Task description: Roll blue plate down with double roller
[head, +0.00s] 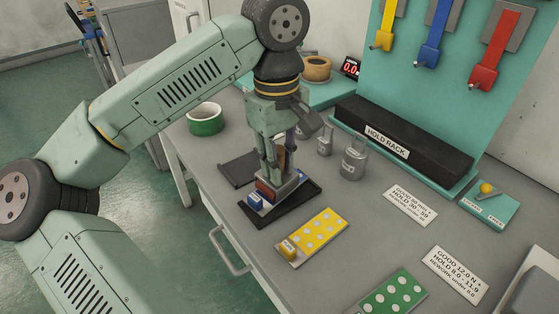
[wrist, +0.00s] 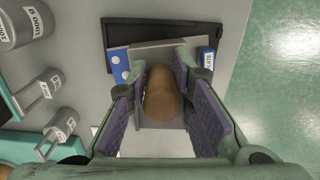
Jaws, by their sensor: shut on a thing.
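The blue plate (head: 256,202) lies in a black tray near the table's left edge. In the wrist view, its white-dotted part (wrist: 118,66) and blue tab (wrist: 206,58) show on either side of the roller. The double roller (head: 288,187) covers most of the plate, with a grey body and a dark red part showing. My gripper (head: 271,168) is upright above the plate. Its purple-padded fingers are shut around the roller's brown handle (wrist: 161,95). I cannot tell whether the roller touches the plate.
A black tray (head: 300,203) surrounds the plate. A yellow dotted plate (head: 318,233) and a green one (head: 392,292) lie to the right. Metal weights (head: 354,160) stand behind. A hold rack (head: 400,135) is at the back, and a green tape roll (head: 205,119) is at the left.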

